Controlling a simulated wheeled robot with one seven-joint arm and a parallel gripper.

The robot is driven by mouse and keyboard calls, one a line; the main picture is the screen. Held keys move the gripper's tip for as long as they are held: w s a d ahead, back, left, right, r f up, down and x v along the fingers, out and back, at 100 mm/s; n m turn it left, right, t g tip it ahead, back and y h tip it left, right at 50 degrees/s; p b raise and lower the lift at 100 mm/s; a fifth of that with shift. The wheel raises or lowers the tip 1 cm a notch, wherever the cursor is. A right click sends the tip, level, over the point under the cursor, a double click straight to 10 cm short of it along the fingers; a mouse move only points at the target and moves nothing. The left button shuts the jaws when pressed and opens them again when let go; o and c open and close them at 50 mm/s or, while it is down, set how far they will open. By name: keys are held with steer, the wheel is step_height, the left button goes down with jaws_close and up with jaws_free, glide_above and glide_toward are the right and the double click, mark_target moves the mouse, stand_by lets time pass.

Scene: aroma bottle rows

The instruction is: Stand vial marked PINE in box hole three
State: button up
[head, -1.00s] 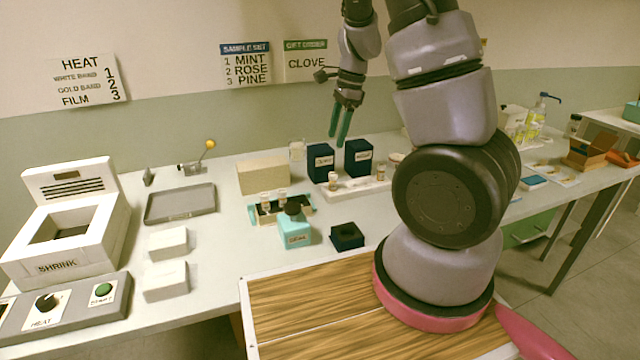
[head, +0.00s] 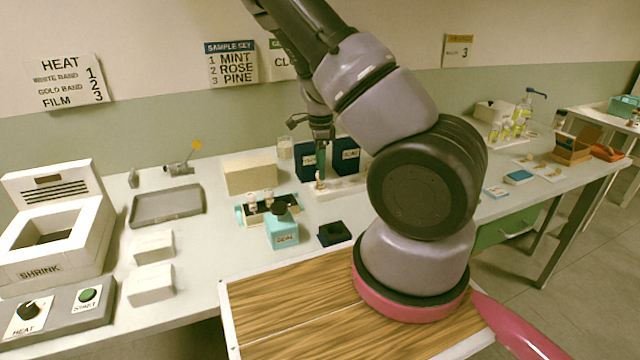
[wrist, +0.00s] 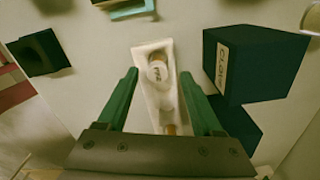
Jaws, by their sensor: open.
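A white vial rack (head: 352,184) stands at the back of the bench. A white-capped vial (wrist: 157,72) stands in it; its small cap label looks like PINE but is hard to read. More pale vial shapes show nearer my wrist. My gripper (wrist: 159,76) is open, pointing down over the rack, with a green finger on each side of that vial. In the head view my gripper (head: 320,170) is at the rack's left end.
Two dark blue boxes (head: 346,155) stand just behind the rack. A tan block (head: 250,176) is behind. A sample sign (head: 232,65) lists 3 PINE.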

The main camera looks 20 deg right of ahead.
mark_target(320, 183)
steer(key=shift+s+a+f, duration=0.1)
steer(key=shift+s+f, duration=0.05)
steer(key=shift+f, duration=1.8)
jaws_close()
steer(key=shift+r, duration=0.1)
